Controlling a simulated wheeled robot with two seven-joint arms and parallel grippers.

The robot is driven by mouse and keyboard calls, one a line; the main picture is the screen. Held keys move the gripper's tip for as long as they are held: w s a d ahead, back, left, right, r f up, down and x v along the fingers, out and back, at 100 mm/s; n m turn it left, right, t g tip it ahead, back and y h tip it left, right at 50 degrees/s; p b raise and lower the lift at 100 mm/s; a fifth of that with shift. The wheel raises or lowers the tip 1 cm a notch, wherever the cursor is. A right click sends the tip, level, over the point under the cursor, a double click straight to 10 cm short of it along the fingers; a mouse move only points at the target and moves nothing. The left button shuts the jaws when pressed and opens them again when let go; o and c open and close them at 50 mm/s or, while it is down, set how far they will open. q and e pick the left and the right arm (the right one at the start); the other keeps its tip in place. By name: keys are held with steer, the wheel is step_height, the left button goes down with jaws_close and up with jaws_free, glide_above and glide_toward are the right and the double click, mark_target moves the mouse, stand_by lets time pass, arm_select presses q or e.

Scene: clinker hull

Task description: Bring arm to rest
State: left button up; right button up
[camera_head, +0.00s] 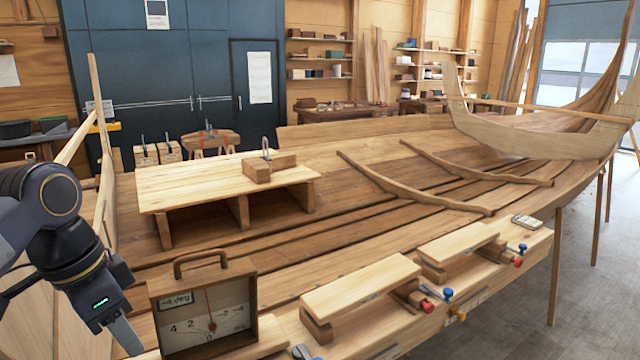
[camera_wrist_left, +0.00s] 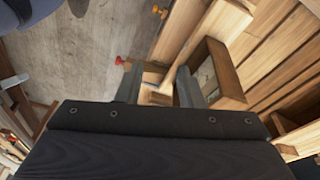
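My left arm comes in from the left of the head view and is bent downward. Its gripper (camera_head: 128,338) hangs at the lower left, just left of the wooden gauge box (camera_head: 208,312) with a dial and a handle. In the left wrist view the gripper (camera_wrist_left: 157,82) has its two fingers apart with nothing held between them. A wooden box (camera_wrist_left: 222,72), which looks like the gauge box, is close to the right finger there. My right arm and gripper do not show in either view.
The plank hull (camera_head: 330,220) fills the middle. A low wooden platform (camera_head: 190,185) holds a wooden block (camera_head: 270,170). Boards (camera_head: 360,285) with red and blue clamp knobs line the near edge. Grey floor (camera_head: 590,270) is open at the right.

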arm_select(q)
steer(key=s+d+f+n+t+h+b, duration=0.1)
steer(key=s+f+n, duration=0.4)
steer(key=f, duration=0.5)
steer(key=s+d+f+n+t+h+b, duration=0.1)
steer(key=s+d+f+n+t, duration=0.2)
steer(key=s+f, duration=0.4)
step_height(320, 180, down, 4)
steer(key=shift+s+d+r+n+b, duration=0.2)
steer(key=shift+d+r+n+b, duration=0.1)
steer(key=shift+d+n, duration=0.6)
